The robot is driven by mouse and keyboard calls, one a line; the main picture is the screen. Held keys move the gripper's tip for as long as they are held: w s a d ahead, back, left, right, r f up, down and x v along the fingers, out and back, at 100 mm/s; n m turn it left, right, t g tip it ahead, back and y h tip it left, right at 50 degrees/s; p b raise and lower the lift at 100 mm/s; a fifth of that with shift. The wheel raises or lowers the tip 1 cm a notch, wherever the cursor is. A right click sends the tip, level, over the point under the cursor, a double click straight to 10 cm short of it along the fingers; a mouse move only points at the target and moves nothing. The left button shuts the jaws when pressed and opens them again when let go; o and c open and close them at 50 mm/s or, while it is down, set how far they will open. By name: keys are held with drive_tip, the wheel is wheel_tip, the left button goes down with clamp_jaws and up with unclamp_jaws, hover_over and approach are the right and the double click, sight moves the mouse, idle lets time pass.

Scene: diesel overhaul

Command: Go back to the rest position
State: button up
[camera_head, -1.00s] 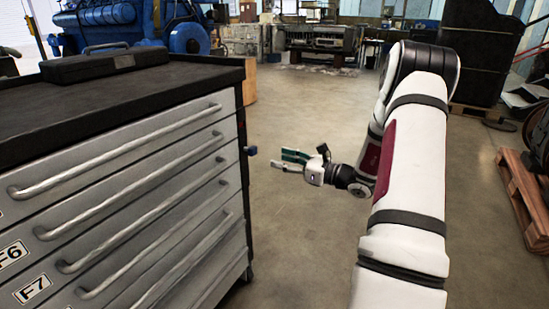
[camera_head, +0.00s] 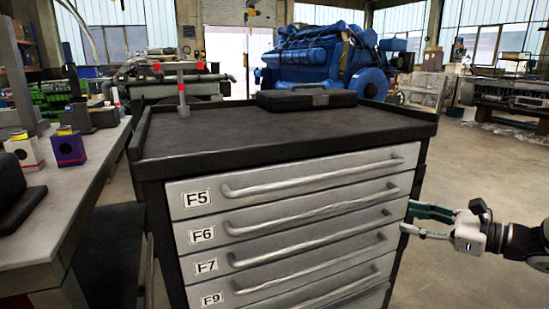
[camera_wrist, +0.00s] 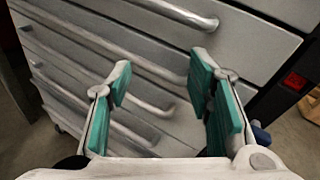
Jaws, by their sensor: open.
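My gripper (camera_head: 428,222) is at the right in the head view, beside the right front edge of the drawer cabinet (camera_head: 295,187). Its two fingers with green pads are spread apart and nothing is between them. In the wrist view my gripper (camera_wrist: 158,85) points at the drawer fronts (camera_wrist: 150,50), with the fingertips in front of the handles. I cannot tell whether the fingertips touch the cabinet. All visible drawers look closed. A black case (camera_head: 306,100) lies on the cabinet's dark top.
A workbench (camera_head: 75,190) with small white and purple blocks stands at the left. A red-handled tool (camera_head: 182,88) stands at the cabinet top's back edge. A blue engine (camera_head: 325,55) is behind. Open floor (camera_head: 470,160) lies to the right.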

drive_tip(key=s+a+r+n+g+h, duration=0.1)
drive_tip(key=s+a+r+n+g, duration=0.2)
drive_tip(key=s+a+n+g, duration=0.5)
drive_tip(key=s+a+r+n+g, duration=0.3)
drive_tip(key=s+a+n, duration=0.2)
drive_tip(key=s+a, duration=0.6)
drive_tip(key=s+d+f+n+h, duration=0.2)
drive_tip(key=s+n+h, duration=0.85)
drive_tip(key=s, duration=0.85)
wheel_tip(320, 180, up, 32)
drive_tip(key=d+t+p, duration=0.1)
drive_tip(key=t+p, duration=0.2)
drive_tip(key=p, duration=2.7)
drive_tip(key=shift+w+n+t, duration=0.3)
drive_tip(key=shift+n, duration=0.15)
